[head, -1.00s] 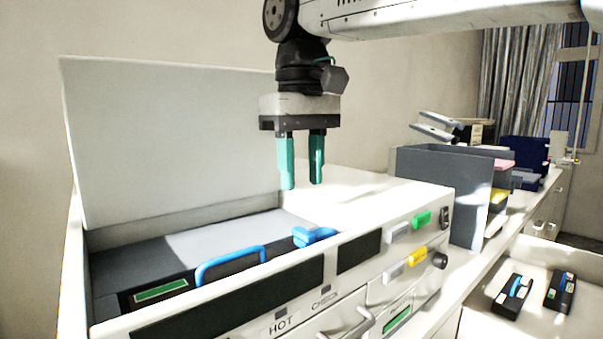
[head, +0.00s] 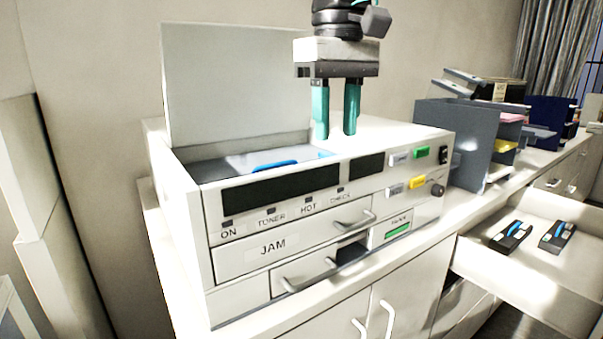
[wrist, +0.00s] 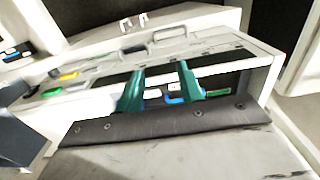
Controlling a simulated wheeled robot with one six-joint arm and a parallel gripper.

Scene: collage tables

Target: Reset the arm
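My gripper (head: 336,136) hangs above the top of a white office machine in the head view, pointing down. Its two teal fingers are apart with nothing between them. The wrist view also shows my gripper (wrist: 158,72), its fingers spread over the machine. The machine (head: 262,211) has a raised grey lid (head: 235,85) at the left, and a dark compartment with a blue handle (head: 274,165) shows under it. Its front carries the labels ON, TONER, HOT, CHECK and JAM.
A grey file organizer (head: 455,140) with colored papers stands right of the machine. An open drawer (head: 545,275) at the lower right holds two dark cartridges with blue handles (head: 511,236) (head: 558,235). White cabinet doors are below the machine. The wall behind is bare.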

